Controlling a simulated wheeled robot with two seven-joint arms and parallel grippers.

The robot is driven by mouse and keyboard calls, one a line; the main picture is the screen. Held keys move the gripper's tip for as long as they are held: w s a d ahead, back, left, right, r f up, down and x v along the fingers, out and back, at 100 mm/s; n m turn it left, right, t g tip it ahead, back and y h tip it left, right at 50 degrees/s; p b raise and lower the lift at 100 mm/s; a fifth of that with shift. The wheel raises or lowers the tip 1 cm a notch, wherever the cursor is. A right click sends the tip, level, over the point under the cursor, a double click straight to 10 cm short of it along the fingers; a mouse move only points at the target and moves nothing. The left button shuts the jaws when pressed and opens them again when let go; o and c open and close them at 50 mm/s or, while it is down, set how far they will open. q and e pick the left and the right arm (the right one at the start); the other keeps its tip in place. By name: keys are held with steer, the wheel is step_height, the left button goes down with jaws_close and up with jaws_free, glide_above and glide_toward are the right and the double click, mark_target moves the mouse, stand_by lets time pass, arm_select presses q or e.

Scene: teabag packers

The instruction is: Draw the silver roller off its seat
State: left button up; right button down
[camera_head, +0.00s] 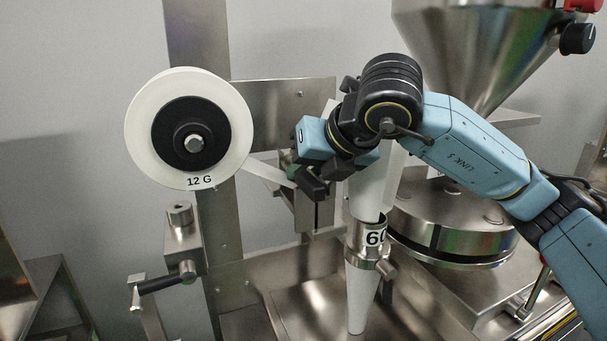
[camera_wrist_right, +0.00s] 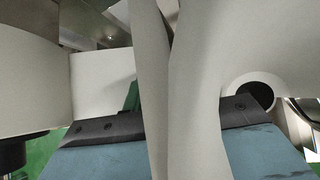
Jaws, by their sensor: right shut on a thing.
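My right gripper (camera_head: 311,187) reaches in from the right to the steel bracket, where the white paper strip (camera_head: 268,175) from the paper roll runs in. My left gripper is out of view.
A white paper roll (camera_head: 139,133) marked 12 G hangs at the left. A crank handle (camera_head: 165,283) is below it. A white tube (camera_head: 358,300) in a steel collar (camera_head: 354,246) stands below my gripper. A steel hopper (camera_head: 450,50) rises at the right.

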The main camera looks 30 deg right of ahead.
step_height(320, 180, up, 10)
stand_by(0.6)
